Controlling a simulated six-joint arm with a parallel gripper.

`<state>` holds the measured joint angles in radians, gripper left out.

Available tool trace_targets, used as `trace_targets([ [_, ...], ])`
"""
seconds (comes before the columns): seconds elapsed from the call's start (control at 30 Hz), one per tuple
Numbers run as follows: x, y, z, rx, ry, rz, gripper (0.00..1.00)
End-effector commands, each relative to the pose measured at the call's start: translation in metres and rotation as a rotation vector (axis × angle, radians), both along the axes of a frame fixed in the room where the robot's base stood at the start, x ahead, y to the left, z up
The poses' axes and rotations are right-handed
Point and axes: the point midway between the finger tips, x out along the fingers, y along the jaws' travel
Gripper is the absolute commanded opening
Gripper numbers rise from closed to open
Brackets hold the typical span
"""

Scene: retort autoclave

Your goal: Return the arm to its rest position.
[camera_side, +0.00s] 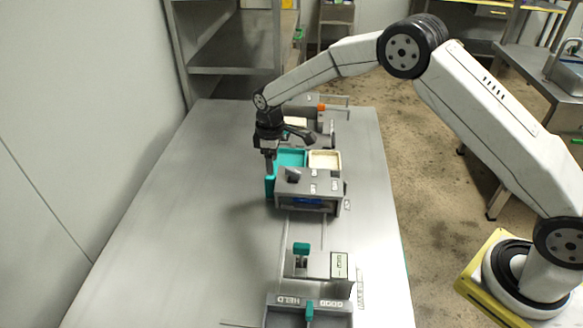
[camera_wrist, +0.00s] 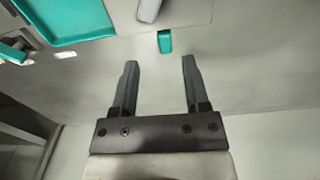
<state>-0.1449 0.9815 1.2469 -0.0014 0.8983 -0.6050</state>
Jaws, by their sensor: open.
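My gripper (camera_wrist: 158,72) is open in the wrist view, with two dark fingers apart and nothing between them. A small teal piece (camera_wrist: 165,42) shows beyond the fingertips. In the side view my gripper (camera_side: 269,165) points down above the table (camera_side: 180,230), near the left side of a teal tray (camera_side: 291,157). The teal tray also shows at the upper left of the wrist view (camera_wrist: 75,18). Whether the fingertips touch anything is hard to tell in the side view.
A cream tray (camera_side: 325,160) sits right of the teal one. A grey box (camera_side: 309,190) stands in front. A scale-like device with a display (camera_side: 339,265) and a labelled grey bin (camera_side: 308,312) are nearer. The table's left half is clear; a shelf rack (camera_side: 232,50) stands behind.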

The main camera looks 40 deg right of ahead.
Motion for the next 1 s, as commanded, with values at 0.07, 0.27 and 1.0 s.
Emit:
trace_targets([
  [0.07, -0.006, -0.004, 0.008, 0.002, -0.008, -0.028, 0.59],
  [0.27, -0.032, -0.019, 0.031, 0.008, -0.038, -0.126, 0.59],
  [1.0, -0.190, -0.068, 0.086, 0.057, -0.153, -0.545, 0.59],
])
